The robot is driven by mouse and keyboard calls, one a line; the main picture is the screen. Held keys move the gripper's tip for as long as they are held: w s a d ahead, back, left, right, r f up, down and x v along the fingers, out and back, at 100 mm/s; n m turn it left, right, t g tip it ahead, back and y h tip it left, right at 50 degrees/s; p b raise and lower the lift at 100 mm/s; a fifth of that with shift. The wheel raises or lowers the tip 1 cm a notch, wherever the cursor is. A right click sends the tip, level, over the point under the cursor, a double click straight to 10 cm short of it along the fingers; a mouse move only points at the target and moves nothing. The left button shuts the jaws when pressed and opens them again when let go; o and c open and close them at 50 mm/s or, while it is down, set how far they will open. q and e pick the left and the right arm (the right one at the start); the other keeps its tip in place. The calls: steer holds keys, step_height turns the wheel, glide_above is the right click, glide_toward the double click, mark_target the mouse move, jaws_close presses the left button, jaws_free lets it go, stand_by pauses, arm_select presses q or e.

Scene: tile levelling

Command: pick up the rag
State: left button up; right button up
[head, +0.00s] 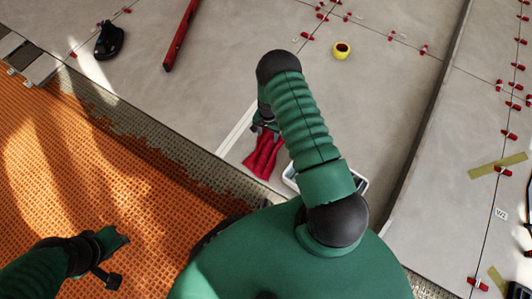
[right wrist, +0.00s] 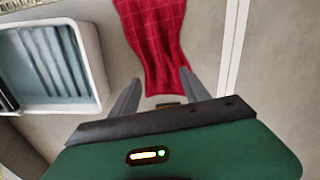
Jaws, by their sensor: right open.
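The red rag (head: 264,155) lies on the grey tiles in the head view, partly hidden at its top by my right gripper (head: 265,125). In the right wrist view the rag (right wrist: 153,38) has a grid pattern, and its near end lies between and beyond the fingertips of my right gripper (right wrist: 158,84). The right fingers are apart, and I see no grip on the cloth. Contact cannot be told. My left gripper (head: 116,262) is open and empty at lower left, above the orange mat.
A white tub (right wrist: 98,62) with grey-blue ribs inside stands left of the rag in the wrist view. A white strip (head: 236,128) lies beside the rag. A yellow tape roll (head: 341,51), a red bar (head: 181,35) and a black tool (head: 109,40) lie farther off. Orange matting (head: 130,190) is at left.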

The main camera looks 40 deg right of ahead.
step_height(320, 180, down, 5)
steer(key=shift+a+r+b, duration=0.1)
steer(key=shift+b, duration=0.85)
steer(key=f+b, duration=0.4)
steer(key=f, duration=0.1)
steer(key=shift+w+a+f+b, duration=0.2)
steer(key=shift+a+f+b, duration=0.05)
steer(key=shift+b, duration=0.15)
steer(key=shift+r, duration=0.25)
arm_select(q)
steer(key=s+x, duration=0.1)
steer(key=x, duration=0.6)
steer(key=shift+s+a+f, duration=0.15)
steer(key=shift+s+f, duration=0.15)
steer(key=shift+f, duration=0.1)
arm_select(e)
jaws_close()
